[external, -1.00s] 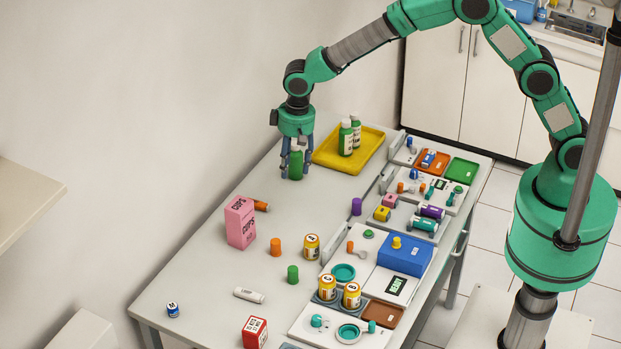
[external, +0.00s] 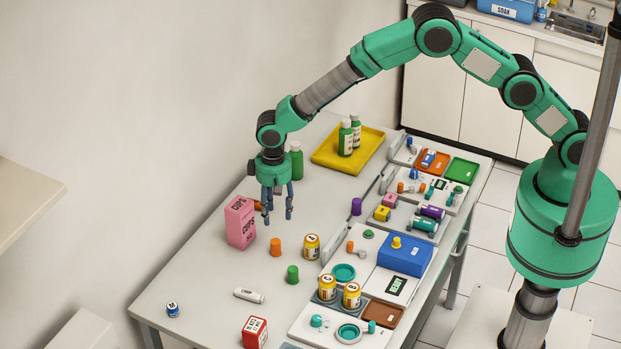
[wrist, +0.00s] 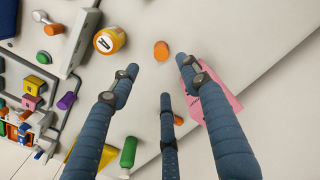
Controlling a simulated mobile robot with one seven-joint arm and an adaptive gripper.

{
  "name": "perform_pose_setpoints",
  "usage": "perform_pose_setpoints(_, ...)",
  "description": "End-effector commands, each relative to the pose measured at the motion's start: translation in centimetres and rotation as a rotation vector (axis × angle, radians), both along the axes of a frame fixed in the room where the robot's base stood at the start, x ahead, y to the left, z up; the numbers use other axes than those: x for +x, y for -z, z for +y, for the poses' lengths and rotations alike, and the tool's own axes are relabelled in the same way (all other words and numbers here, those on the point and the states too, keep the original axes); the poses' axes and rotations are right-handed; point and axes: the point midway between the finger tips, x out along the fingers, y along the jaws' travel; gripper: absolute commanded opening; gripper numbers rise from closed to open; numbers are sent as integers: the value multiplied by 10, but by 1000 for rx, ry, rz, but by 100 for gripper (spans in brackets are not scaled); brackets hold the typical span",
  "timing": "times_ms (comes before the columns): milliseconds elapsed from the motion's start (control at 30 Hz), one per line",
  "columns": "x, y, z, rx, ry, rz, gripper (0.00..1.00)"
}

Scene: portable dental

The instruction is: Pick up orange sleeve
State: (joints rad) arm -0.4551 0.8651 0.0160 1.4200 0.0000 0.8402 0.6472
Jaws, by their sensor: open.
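A small upright orange cylinder, which looks like the orange sleeve (external: 275,247), stands on the table between the pink box and a yellow jar. It also shows in the wrist view as an orange sleeve (wrist: 161,51) just beyond my fingertips. My gripper (external: 278,214) hangs above the table behind the sleeve, fingers pointing down. In the wrist view my gripper (wrist: 160,76) has its fingers spread, with nothing between them. A second orange piece (wrist: 178,119) lies by the pink box, partly hidden behind my fingers in the external view.
The pink box (external: 240,222) stands left of the sleeve. The yellow jar marked A (external: 311,246) stands to its right, and a green cylinder (external: 292,274) is in front. A green bottle (external: 296,161) stands behind my gripper.

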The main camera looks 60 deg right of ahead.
Motion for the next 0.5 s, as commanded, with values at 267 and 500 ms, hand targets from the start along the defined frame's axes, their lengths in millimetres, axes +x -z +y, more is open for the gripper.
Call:
perform_pose_setpoints(267, -1, 18, -1, -2, 0, 2, 46)
perform_pose_setpoints(500, -1, 54, -1, -2, 0, 2, 46)
